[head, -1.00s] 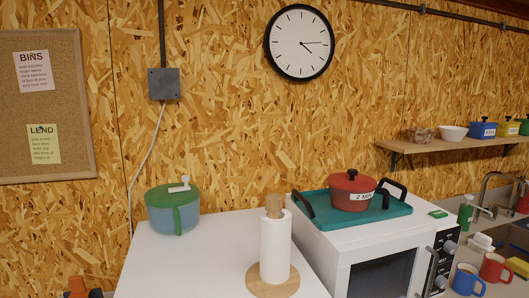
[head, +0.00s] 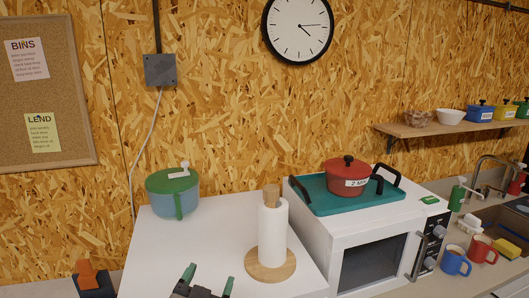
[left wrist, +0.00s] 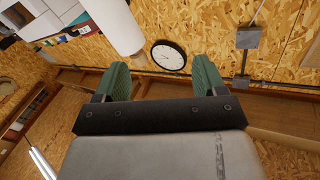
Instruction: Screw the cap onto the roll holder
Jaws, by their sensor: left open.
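The roll holder is a round wooden base (head: 288,268) with a white paper roll (head: 272,232) upright on it, on the white surface left of the microwave. A wooden piece (head: 271,196) sticks up from the top of the roll. I cannot tell whether it is the cap or the bare post. My left gripper (head: 208,281) is low in the head view, left of the holder and apart from it. It is open and empty. In the left wrist view its green fingers (left wrist: 160,82) stand wide apart, with the white roll (left wrist: 120,25) beyond them. My right gripper is out of view.
A blue-green pot (head: 172,199) stands at the back left. The white microwave (head: 335,232) bears a teal tray (head: 318,203) with a red pot (head: 346,180). An orange item (head: 87,271) shows at lower left. The white surface (head: 205,240) between pot and holder is clear.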

